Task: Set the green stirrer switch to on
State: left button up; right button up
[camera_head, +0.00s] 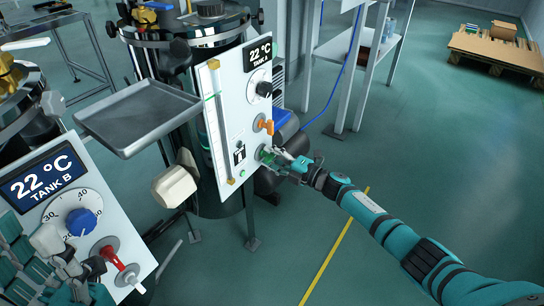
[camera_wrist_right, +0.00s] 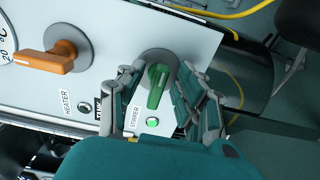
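The green stirrer switch (camera_wrist_right: 157,85) sits on a round grey base on the white Tank A panel (camera_head: 228,110). In the right wrist view its handle is slightly tilted from the picture's vertical. A green lamp (camera_wrist_right: 152,122) by the STIRRER label looks lit. My right gripper (camera_wrist_right: 162,88) is open, with one finger on each side of the switch and visible gaps to the handle. In the head view the right gripper (camera_head: 280,160) partly hides the switch. My left gripper (camera_head: 75,270) is at the lower left, by the Tank B panel; its opening is unclear.
An orange heater switch (camera_wrist_right: 48,61) is beside the stirrer switch on the same panel. The Tank B panel (camera_head: 60,205) has a blue knob (camera_head: 82,221) and a red switch (camera_head: 118,262). A grey tray (camera_head: 138,115) juts out between the panels.

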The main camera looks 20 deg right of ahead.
jog(key=shift+s, duration=0.1)
jog(key=v, duration=1.1)
jog(key=shift+s+d, duration=0.3)
